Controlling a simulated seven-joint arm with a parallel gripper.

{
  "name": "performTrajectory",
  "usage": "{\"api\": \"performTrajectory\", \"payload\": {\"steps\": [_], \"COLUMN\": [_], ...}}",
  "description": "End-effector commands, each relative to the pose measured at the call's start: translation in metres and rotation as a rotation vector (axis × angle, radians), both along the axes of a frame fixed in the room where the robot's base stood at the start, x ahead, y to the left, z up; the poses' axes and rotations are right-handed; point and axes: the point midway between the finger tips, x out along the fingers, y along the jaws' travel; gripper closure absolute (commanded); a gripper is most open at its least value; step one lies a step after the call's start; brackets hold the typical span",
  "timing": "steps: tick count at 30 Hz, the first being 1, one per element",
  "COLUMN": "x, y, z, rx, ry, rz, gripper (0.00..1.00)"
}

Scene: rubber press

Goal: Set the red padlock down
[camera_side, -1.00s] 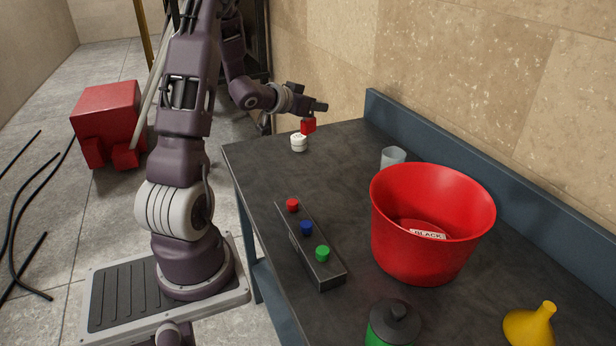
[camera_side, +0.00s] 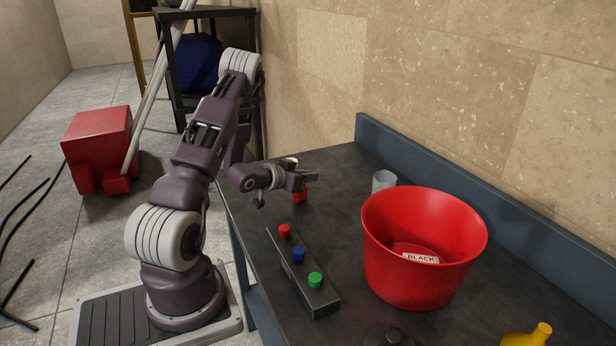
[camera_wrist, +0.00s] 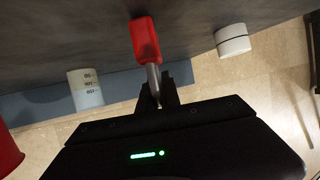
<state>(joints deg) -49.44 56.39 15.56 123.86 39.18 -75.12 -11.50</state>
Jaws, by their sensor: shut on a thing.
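My gripper (camera_side: 306,178) is over the dark bench, behind the button box in the side view. It is shut on the grey shackle of the red padlock (camera_side: 300,196). In the wrist view the fingertips (camera_wrist: 158,98) pinch the shackle, and the red padlock body (camera_wrist: 146,40) extends beyond them. In the side view the body hangs below the fingers, close over the bench top (camera_side: 340,215). I cannot tell whether it touches the surface.
A white jar (camera_wrist: 233,40) stands nearby, mostly hidden behind my gripper in the side view. A clear beaker (camera_side: 383,181) and a red bucket (camera_side: 424,285) labelled BLACK stand to the right. A box (camera_side: 302,270) with red, blue and green buttons lies in front.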

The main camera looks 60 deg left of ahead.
Motion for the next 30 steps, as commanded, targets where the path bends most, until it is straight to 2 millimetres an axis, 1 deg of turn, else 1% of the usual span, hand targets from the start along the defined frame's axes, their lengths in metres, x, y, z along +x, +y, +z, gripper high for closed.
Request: {"api": "performTrajectory", "payload": {"steps": [2, 3, 6, 14, 17, 20, 27, 30], "x": [0.000, 0.000, 0.000, 0.000, -0.001, -0.015, -0.065, -0.083], "y": [0.000, 0.000, 0.000, 0.000, 0.000, -0.005, -0.026, -0.033], "z": [-0.002, -0.003, -0.003, -0.002, 0.002, 0.007, 0.029, 0.037], "rx": [-0.001, 0.000, 0.000, 0.000, 0.000, -0.001, -0.002, -0.002], "ry": [0.000, 0.000, 0.000, 0.000, 0.000, 0.002, 0.001, 0.000], "rz": [0.000, -0.001, -0.001, 0.000, 0.001, 0.002, 0.005, 0.006], "gripper": [1.00, 0.89, 0.71, 0.71, 0.71, 0.71, 0.71, 0.71]}}
